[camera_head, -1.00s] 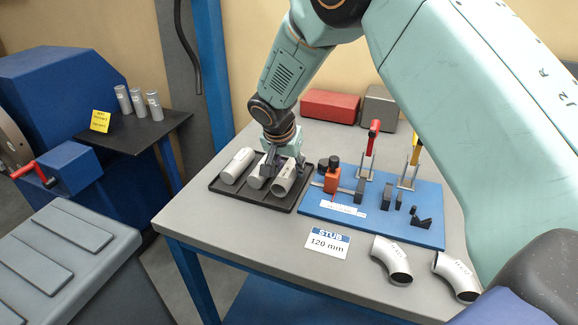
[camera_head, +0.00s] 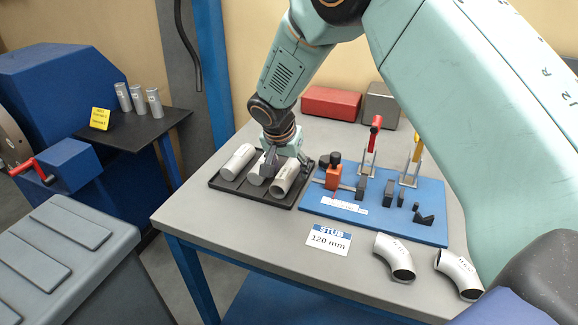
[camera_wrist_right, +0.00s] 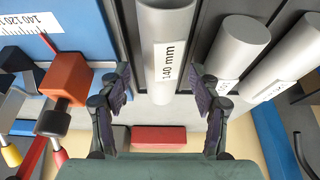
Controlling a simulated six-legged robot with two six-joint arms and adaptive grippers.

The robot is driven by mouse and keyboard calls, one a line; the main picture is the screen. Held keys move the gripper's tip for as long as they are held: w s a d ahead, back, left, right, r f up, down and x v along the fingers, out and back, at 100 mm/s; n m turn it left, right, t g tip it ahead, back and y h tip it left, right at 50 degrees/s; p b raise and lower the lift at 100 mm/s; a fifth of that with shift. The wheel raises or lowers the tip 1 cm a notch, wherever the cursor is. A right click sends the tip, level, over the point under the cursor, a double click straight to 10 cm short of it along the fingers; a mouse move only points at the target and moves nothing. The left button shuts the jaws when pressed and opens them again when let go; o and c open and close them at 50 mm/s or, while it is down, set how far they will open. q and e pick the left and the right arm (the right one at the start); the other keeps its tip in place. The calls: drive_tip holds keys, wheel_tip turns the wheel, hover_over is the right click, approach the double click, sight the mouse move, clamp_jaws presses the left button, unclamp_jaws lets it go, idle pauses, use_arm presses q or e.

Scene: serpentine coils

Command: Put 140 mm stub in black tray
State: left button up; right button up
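The 140 mm stub (camera_wrist_right: 164,55), a light grey tube with a printed label, lies at the right side of the black tray (camera_head: 226,188). It also shows in the head view (camera_head: 284,182), its open end facing front. My right gripper (camera_wrist_right: 160,84) is open, with one dark finger on each side of the stub's far end. Gaps show between the fingers and the tube in the wrist view. In the head view the right gripper (camera_head: 287,162) is over the back of this stub and partly hides it. My left gripper is not in view.
Two other stubs (camera_head: 238,161) (camera_head: 257,174) lie left of it in the tray. A blue board (camera_head: 375,215) with clamps and an orange block (camera_head: 333,178) stands close on the right. Two elbow pipes (camera_head: 394,257) (camera_head: 458,272) lie at the front right.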

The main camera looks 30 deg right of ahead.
drive_tip(key=shift+s, duration=0.1)
drive_tip(key=v, duration=1.2)
